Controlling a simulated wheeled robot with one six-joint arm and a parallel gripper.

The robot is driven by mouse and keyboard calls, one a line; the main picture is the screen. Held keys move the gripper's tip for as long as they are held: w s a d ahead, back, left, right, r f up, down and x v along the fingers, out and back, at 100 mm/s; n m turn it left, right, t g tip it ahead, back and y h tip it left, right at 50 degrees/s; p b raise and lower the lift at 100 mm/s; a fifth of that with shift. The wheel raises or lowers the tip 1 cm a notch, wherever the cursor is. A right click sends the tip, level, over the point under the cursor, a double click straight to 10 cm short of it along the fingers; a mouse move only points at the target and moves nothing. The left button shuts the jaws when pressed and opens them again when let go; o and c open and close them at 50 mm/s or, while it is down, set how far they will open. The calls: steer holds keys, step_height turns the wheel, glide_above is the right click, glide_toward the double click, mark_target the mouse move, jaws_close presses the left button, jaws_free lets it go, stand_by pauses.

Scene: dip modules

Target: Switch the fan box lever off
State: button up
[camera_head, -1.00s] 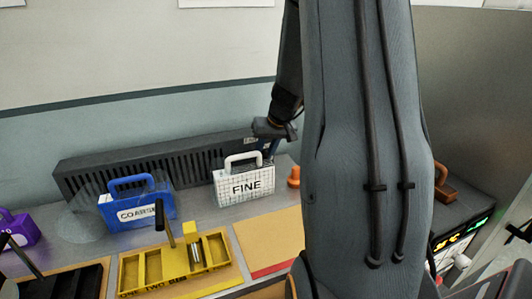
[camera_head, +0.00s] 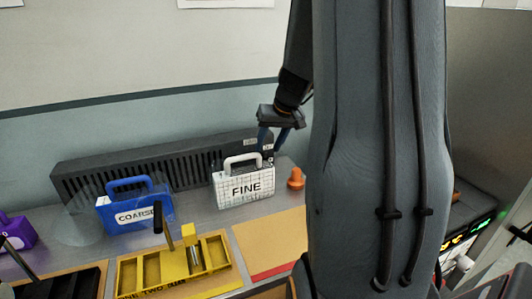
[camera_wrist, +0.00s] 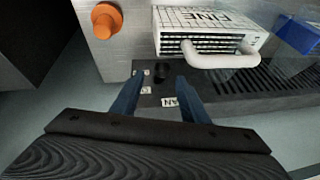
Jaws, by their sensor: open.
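The fan box (camera_head: 90,180) is a long dark slatted box along the back wall. Its right end shows in the wrist view (camera_wrist: 228,108), with a "FAN" label and two small white labels. A short black lever (camera_wrist: 162,73) stands beside those labels. My gripper (camera_wrist: 160,82) is open, with its blue fingers on either side of the lever in the wrist view; contact cannot be told. In the head view my gripper (camera_head: 272,149) hangs over the box's right end, behind the white FINE case. The lever cannot be made out there.
The white FINE case (camera_head: 245,189) stands just in front of the box's right end, its handle up. An orange knob-like piece (camera_head: 296,179) stands to its right. A blue COARSE case (camera_head: 136,211) and a yellow tray (camera_head: 128,276) are further left.

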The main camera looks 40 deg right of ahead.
steer(key=shift+v, duration=1.3)
steer(key=shift+d+r+b, duration=0.1)
steer(key=shift+r+b, duration=0.2)
steer(key=c, duration=0.5)
steer(key=shift+n+g+y, duration=0.3)
steer(key=shift+n+y, duration=0.1)
steer(key=shift+n, duration=0.4)
steer(key=b+v, duration=0.2)
steer(key=v, duration=0.7)
steer(key=shift+s+d+r, duration=0.1)
steer(key=shift+s+r, duration=0.1)
jaws_close()
steer(key=p+x, duration=0.2)
steer(key=x, duration=1.1)
steer(key=shift+s+p, duration=0.2)
steer(key=shift+p, duration=0.1)
